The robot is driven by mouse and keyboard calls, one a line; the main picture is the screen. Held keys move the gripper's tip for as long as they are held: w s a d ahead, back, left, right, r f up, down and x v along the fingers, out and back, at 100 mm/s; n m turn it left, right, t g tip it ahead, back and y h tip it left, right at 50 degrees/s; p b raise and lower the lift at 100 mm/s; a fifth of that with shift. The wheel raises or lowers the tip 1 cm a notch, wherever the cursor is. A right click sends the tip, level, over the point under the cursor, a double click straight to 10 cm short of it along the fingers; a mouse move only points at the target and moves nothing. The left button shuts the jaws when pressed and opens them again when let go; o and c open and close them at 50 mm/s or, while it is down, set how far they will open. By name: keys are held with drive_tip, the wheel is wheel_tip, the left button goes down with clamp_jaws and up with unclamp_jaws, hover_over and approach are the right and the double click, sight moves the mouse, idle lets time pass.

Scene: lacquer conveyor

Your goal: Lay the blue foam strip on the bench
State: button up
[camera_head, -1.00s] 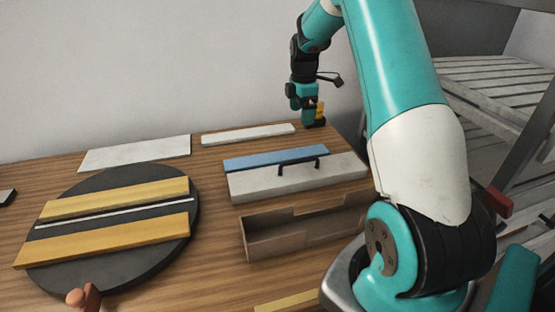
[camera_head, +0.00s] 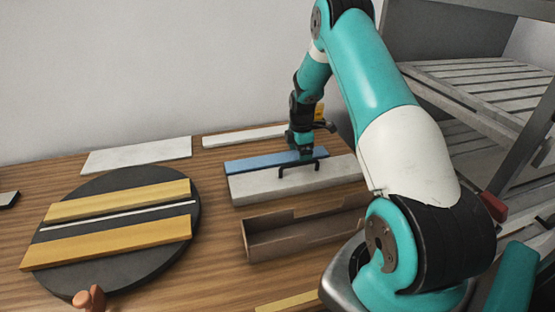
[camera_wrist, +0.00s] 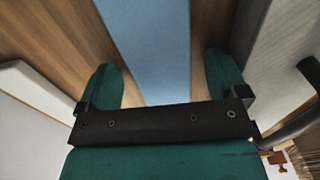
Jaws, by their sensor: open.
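The blue foam strip (camera_head: 262,162) lies lengthwise behind a grey block with a black handle (camera_head: 299,180). In the wrist view the strip (camera_wrist: 155,45) runs up the middle, with wood surface on both sides of it. My gripper (camera_head: 306,153) is over the strip's right end in the head view. It is open and empty. In the wrist view its two green fingers (camera_wrist: 162,78) stand apart, one on each side of the strip. I cannot tell whether the fingertips are beside the strip or above it. The bench (camera_head: 215,218) is brown wood.
A white strip (camera_head: 243,136) lies behind the blue one, and a pale slab (camera_head: 137,156) to its left. An open brown tray (camera_head: 290,240) is in front of the block. A dark round disc (camera_head: 120,262) with yellow strips (camera_head: 110,242) is at left. Slatted shelves (camera_head: 480,75) stand at right.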

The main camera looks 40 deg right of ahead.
drive_tip(key=c, duration=1.1)
drive_tip(key=shift+o, duration=0.2)
drive_tip(key=shift+r, duration=0.15)
wheel_tip(320, 180, up, 20)
drive_tip(key=b, duration=0.1)
drive_tip(key=shift+a, duration=0.15)
